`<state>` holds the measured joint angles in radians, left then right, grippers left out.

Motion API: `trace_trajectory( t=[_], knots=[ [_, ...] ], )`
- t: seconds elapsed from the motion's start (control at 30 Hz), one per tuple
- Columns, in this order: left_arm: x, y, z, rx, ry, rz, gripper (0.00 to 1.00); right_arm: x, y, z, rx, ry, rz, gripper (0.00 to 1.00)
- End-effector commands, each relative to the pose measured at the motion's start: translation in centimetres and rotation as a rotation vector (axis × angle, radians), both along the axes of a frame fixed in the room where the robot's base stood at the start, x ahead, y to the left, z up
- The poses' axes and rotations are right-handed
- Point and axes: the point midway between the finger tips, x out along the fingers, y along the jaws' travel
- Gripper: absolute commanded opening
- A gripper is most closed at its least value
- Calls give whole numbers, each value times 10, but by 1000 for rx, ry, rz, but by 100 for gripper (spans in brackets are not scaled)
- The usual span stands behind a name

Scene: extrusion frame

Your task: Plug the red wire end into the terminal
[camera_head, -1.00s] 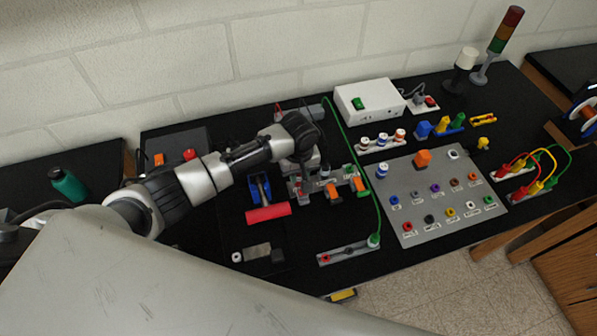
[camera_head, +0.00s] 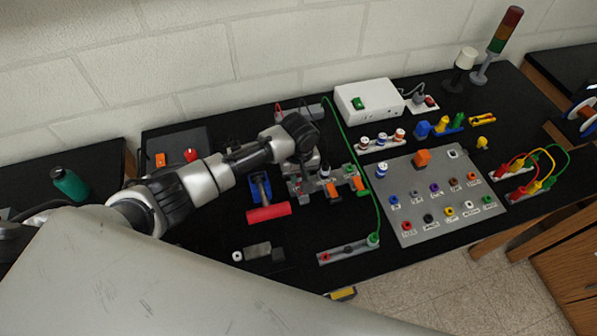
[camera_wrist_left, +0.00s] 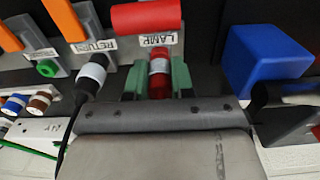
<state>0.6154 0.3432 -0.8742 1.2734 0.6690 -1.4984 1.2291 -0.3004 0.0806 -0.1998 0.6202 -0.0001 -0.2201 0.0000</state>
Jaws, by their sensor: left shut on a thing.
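In the left wrist view the red wire end (camera_wrist_left: 160,78), a red plug with a white band, stands between the two green fingertips of my left gripper (camera_wrist_left: 158,82). The gripper is shut on it. The plug's tip points at the "LAMP" label (camera_wrist_left: 158,40) on the terminal, below a red block-like part (camera_wrist_left: 146,16). Whether the tip has entered the terminal cannot be told. In the head view my left gripper (camera_head: 306,180) is low over the left end of the terminal row (camera_head: 325,186), and my own arm hides the wire end. My right gripper is not in view.
A black wire end with a white band (camera_wrist_left: 92,75) sits at the "RETURN" slot beside the gripper. A blue block (camera_wrist_left: 266,58) stands close on the other side. A red bar (camera_head: 268,213) lies in front. A grey socket panel (camera_head: 440,228) is to the right.

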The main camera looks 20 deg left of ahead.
Motion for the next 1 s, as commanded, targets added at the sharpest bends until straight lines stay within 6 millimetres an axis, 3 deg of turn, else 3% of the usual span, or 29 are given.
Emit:
trace_trajectory(
  t=[0.07, 0.1, 0.27, 0.53, 0.67, 1.0],
  knots=[
    [0, 0, -2, 0, 0, 0, 0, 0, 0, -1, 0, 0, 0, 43],
    [0, 0, -1, 0, 0, 0, 29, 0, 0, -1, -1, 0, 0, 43],
    [0, 0, -1, 0, 0, 0, 53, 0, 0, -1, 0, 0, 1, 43],
    [0, 0, -1, 0, 0, 0, 53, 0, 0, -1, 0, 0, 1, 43],
    [1, 0, 9, -1, -2, 0, 53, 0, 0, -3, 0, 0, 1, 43],
    [1, 0, 73, -1, -3, -1, 53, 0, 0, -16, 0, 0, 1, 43]
  ],
)
